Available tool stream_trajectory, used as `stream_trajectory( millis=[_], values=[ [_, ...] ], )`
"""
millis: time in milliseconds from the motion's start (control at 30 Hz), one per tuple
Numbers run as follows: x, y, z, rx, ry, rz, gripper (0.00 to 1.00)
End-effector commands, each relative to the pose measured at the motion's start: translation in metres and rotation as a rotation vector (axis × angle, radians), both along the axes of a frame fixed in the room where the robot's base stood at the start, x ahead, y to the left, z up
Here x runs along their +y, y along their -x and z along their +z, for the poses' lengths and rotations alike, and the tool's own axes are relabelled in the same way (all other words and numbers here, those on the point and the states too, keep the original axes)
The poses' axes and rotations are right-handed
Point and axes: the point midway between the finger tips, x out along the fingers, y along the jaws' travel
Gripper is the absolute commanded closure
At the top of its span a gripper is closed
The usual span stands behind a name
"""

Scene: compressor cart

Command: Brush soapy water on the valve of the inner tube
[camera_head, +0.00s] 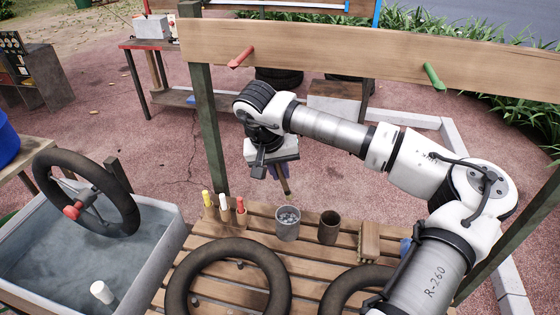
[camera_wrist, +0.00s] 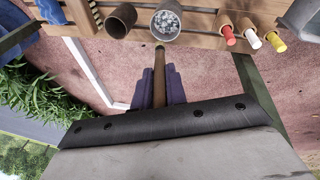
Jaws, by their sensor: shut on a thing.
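My gripper (camera_head: 283,178) is shut on a slim brown stick, likely the brush handle (camera_head: 284,183), above the back of the slatted table. In the wrist view the stick (camera_wrist: 159,78) stands between the two dark purple fingers (camera_wrist: 159,88), its end pointing at the cups. A grey cup with pale frothy-looking contents (camera_head: 288,220) stands just beyond that end; it also shows in the wrist view (camera_wrist: 166,24). One black inner tube (camera_head: 182,290) lies on the table, another (camera_head: 335,292) lies right of it, and a third (camera_head: 68,157) hangs above the water tub.
A brown empty-looking cup (camera_head: 328,232) and a wooden block (camera_head: 369,242) stand right of the grey cup. Yellow, white and red markers (camera_head: 224,207) stand left of it. The grey tub (camera_head: 170,240) of water is at left. A wooden beam (camera_head: 350,45) crosses above.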

Motion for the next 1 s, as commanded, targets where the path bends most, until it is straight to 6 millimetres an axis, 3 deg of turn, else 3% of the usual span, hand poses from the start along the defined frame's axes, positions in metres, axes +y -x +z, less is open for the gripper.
stream_trajectory(
  millis=[267, 1000],
  values=[
    [0.0, 0.0, -0.014, 0.0, 0.0, 0.0, 1.0],
    [0.0, 0.0, -0.09, -0.001, 0.0, -0.001, 1.0]
  ],
)
